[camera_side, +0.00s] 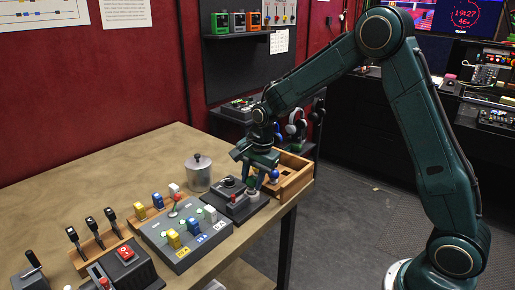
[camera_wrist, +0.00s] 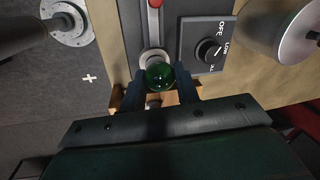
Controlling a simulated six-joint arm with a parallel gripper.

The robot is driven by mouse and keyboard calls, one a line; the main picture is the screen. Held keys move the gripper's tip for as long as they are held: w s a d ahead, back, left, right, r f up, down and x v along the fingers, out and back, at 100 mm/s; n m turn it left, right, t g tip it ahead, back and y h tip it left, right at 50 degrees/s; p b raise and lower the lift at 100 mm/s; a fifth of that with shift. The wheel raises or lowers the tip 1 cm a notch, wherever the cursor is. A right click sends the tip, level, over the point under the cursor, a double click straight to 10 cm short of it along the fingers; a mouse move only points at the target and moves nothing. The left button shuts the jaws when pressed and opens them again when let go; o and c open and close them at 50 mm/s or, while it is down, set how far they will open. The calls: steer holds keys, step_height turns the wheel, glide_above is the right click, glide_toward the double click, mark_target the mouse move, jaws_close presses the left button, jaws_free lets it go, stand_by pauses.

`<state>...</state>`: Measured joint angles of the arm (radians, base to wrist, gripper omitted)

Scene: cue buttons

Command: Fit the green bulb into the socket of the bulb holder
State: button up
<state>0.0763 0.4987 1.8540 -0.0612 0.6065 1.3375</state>
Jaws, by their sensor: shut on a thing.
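The green bulb (camera_wrist: 160,75) is held between the two fingers of my gripper (camera_wrist: 162,88), which is shut on it. In the wrist view the bulb overlaps the pale ring of the socket (camera_wrist: 154,56). In the side view my gripper (camera_side: 258,170) is low over the right end of the dark bulb holder (camera_side: 238,209), with the green bulb (camera_side: 252,183) just under it, directly above or at the socket. I cannot tell whether the bulb's base is inside the socket.
A wooden tray (camera_side: 296,183) stands right behind the holder, with a blue bulb (camera_side: 274,177) at its near side. A metal canister (camera_side: 198,175) stands left of the holder. A grey panel with coloured switches (camera_side: 186,238) lies in front. The far left tabletop is clear.

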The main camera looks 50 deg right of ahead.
steer(key=shift+f, duration=0.3)
stand_by(0.5)
steer(key=o, duration=1.2)
steer(key=shift+r, duration=0.15)
steer(key=shift+r, duration=3.35)
